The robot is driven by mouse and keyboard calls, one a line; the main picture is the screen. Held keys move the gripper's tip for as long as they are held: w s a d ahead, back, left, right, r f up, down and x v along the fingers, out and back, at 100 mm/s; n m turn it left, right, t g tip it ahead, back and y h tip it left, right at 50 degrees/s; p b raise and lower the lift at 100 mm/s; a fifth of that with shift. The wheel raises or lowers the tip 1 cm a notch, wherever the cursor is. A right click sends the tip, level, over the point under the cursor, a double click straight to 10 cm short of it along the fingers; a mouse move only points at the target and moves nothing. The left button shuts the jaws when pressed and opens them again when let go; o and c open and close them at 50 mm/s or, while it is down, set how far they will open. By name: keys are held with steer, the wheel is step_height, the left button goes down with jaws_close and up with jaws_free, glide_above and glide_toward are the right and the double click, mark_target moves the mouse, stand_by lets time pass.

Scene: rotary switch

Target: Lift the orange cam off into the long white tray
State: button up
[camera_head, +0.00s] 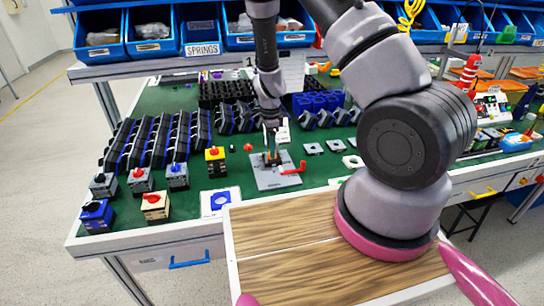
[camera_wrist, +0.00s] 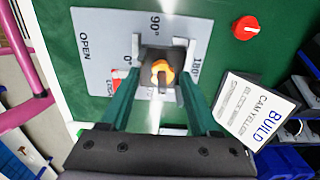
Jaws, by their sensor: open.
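The orange cam (camera_wrist: 162,72) sits on top of a dark square switch body at the middle of the grey fixture plate (camera_wrist: 104,50). In the wrist view my gripper (camera_wrist: 162,60) is open, with one green finger on each side of the body and cam. I cannot tell whether the fingers touch it. In the head view my gripper (camera_head: 271,150) points down over the plate (camera_head: 277,182), and the cam is too small to make out clearly. I cannot pick out the long white tray with certainty in either view.
A red handle (camera_head: 294,168) sticks out from the plate's right side. A loose red knob (camera_head: 248,147) lies behind it. Several built switches (camera_head: 155,205) stand left. A white tray with a blue part (camera_head: 220,200) lies in front.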

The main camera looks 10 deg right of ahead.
step_height(320, 180, down, 2)
steer(key=shift+f, duration=0.1)
jaws_close()
steer(key=shift+s, duration=0.1)
step_height(320, 180, up, 10)
stand_by(0.6)
step_height(320, 180, up, 9)
steer(key=shift+f, duration=0.15)
stand_by(1.4)
